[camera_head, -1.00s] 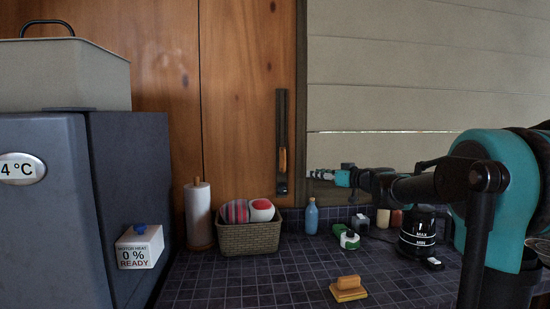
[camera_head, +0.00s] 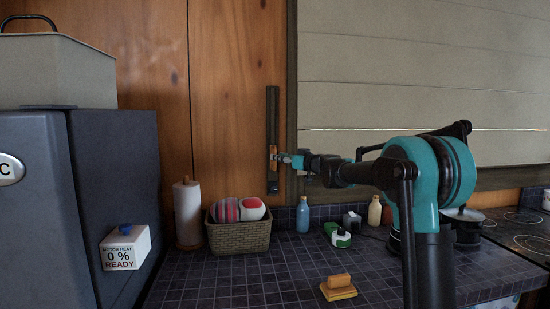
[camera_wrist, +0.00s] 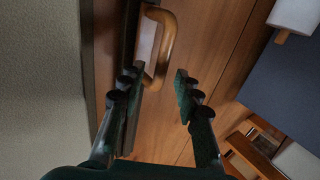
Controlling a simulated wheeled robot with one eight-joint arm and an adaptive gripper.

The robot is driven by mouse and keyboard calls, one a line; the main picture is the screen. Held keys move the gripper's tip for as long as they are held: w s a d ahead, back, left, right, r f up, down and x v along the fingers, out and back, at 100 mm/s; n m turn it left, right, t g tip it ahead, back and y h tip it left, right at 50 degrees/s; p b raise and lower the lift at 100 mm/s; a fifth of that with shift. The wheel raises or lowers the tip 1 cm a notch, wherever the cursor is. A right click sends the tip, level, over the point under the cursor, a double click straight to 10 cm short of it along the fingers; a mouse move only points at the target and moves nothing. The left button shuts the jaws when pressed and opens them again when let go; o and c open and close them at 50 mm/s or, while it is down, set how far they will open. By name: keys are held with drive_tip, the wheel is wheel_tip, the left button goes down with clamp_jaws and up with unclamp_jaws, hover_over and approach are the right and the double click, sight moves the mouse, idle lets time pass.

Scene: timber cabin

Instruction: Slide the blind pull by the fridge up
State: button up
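The blind pull is a tan wooden D-shaped handle (camera_head: 273,153) near the lower end of a dark upright track (camera_head: 272,112) on the wood wall, left of the blind. In the wrist view the handle (camera_wrist: 166,44) stands just beyond my fingertips, with its near end close to the left finger. My gripper (camera_head: 283,158) is at the handle's right side in the head view. In the wrist view my gripper (camera_wrist: 156,88) is open, with a clear gap between the fingers. Whether a finger touches the handle I cannot tell.
The beige blind (camera_head: 420,80) covers the window, with a thin light gap low down. The fridge (camera_head: 115,190) stands at left. A paper roll (camera_head: 188,212), basket (camera_head: 240,236), blue bottle (camera_head: 303,215) and yellow sponge block (camera_head: 338,288) stand on the tiled counter below.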

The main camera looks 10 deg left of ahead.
sight(275, 166)
drive_tip(key=shift+x, duration=1.65)
clamp_jaws()
